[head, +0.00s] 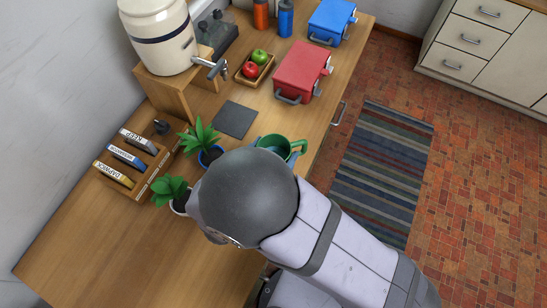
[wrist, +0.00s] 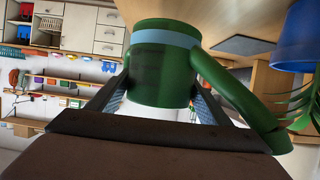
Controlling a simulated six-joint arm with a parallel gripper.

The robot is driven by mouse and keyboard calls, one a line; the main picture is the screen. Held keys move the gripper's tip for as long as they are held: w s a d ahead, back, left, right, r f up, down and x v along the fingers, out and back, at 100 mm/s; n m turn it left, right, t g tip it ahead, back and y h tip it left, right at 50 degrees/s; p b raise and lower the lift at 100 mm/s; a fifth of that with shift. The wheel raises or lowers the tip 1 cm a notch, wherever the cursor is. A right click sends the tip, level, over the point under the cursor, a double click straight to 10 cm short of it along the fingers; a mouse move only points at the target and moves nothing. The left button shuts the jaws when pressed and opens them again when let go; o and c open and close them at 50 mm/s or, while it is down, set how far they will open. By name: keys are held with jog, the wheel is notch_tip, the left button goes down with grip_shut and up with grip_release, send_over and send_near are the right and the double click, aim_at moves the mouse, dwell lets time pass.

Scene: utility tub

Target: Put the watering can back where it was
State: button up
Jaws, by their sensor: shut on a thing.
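The green watering can (head: 297,146) stands out past my arm near the counter's front edge in the head view, partly hidden by the arm. In the wrist view the can (wrist: 160,82) has a pale blue band, and a long green tube runs down its right side. My gripper (wrist: 160,108) has its two fingers on either side of the can's body and is shut on it. The fingers are hidden behind my arm in the head view. I cannot tell whether the can touches the counter.
A dark square mat (head: 235,120) lies bare left of the can. A plant in a blue pot (head: 207,158) and one in a white pot (head: 181,204) stand close to my arm. A red cooler box (head: 302,70), fruit tray (head: 242,76) and dispenser (head: 160,40) stand behind.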

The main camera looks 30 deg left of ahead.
jog(key=shift+f, duration=0.1)
jog(key=shift+f+p, duration=0.45)
jog(key=shift+f, duration=1.5)
jog(key=shift+f, duration=0.2)
jog(key=o, duration=1.4)
jog(key=shift+o, duration=0.2)
jog(key=shift+r, duration=0.1)
